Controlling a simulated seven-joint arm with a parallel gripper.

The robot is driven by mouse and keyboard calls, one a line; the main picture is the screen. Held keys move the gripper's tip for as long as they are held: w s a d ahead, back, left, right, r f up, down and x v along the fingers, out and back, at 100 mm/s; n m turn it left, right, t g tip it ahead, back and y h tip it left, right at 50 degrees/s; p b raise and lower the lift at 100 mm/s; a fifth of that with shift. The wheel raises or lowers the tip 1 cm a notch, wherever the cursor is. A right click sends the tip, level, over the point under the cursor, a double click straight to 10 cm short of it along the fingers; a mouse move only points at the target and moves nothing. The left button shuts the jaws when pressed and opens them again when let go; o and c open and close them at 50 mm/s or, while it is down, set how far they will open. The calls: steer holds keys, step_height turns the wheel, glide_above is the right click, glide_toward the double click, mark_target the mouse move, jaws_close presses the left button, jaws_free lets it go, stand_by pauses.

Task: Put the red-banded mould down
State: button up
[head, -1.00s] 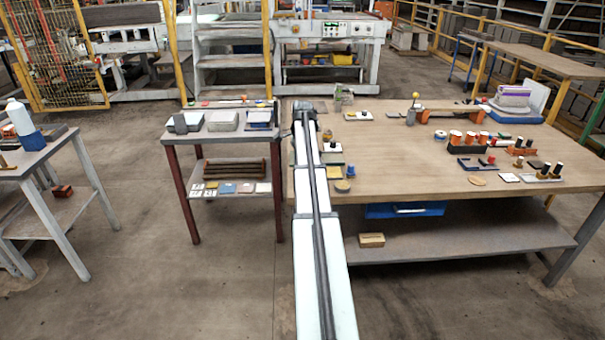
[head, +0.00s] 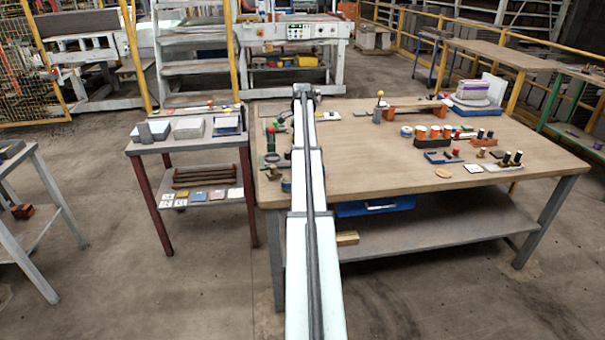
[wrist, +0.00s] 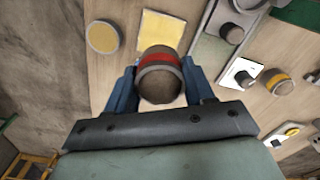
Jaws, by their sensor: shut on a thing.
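The red-banded mould (wrist: 162,72) is a grey-brown cylinder with a red band, seen in the wrist view. My gripper (wrist: 160,85) is shut on it, with a blue finger on each side. The mould is over the wooden worktable (head: 400,170); I cannot tell how far above the top it is. A yellow square (wrist: 162,33) lies just beyond the mould in the wrist view, and a round yellow-topped piece (wrist: 102,37) lies left of it. In the head view my arm hides the mould and the fingers.
A yellow-banded mould (wrist: 278,82) stands to the right in the wrist view, near a white square with a dark knob (wrist: 241,75). The table's front middle is clear.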

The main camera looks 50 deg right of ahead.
steer(key=shift+f, duration=4.95)
steer(key=o, duration=1.4)
steer(key=shift+f, duration=0.15)
step_height(320, 180, up, 12)
steer(key=shift+r, duration=0.15)
